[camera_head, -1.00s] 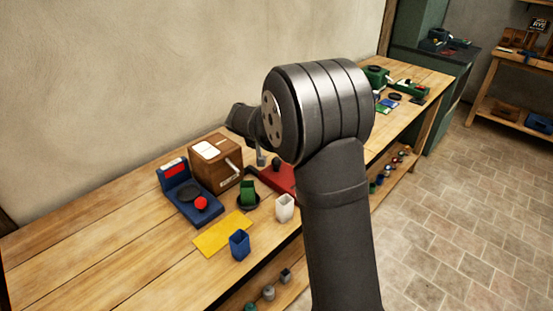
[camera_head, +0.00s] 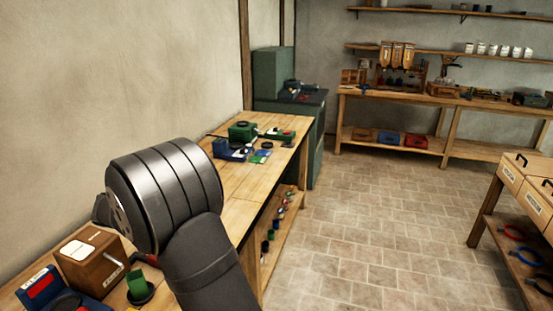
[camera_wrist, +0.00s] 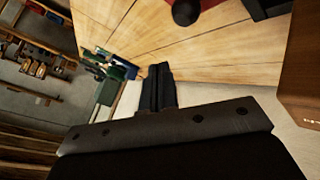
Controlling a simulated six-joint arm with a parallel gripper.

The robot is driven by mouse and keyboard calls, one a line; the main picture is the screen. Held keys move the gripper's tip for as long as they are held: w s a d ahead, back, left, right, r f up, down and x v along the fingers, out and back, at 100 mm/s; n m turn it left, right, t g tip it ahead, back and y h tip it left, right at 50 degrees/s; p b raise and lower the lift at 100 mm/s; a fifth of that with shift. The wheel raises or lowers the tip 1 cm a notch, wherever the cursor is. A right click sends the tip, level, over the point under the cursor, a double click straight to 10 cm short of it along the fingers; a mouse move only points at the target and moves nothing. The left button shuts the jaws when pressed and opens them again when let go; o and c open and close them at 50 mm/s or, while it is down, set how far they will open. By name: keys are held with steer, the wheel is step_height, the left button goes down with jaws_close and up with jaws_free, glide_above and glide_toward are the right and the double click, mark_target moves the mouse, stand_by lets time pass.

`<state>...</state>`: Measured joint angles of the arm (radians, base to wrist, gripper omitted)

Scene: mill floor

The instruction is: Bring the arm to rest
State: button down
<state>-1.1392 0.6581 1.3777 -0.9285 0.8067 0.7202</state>
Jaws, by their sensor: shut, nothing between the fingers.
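My gripper (camera_wrist: 159,72) shows in the wrist view with its two dark fingers together and nothing between them. It is over the wooden bench (camera_wrist: 215,48), apart from the things on it. In the head view my dark arm stands in front of the bench (camera_head: 240,187) at the lower left.
Beside the arm are a brown crank box (camera_head: 92,262), a blue scale-like device (camera_head: 45,290) and a green block (camera_head: 138,285). Green and blue devices (camera_head: 243,131) stand farther along the bench. A drawer table (camera_head: 520,188) is at right. The tiled floor between is clear.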

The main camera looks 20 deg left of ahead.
steer(key=shift+f, duration=0.65)
step_height(320, 180, up, 6)
steer(key=shift+r, duration=0.1)
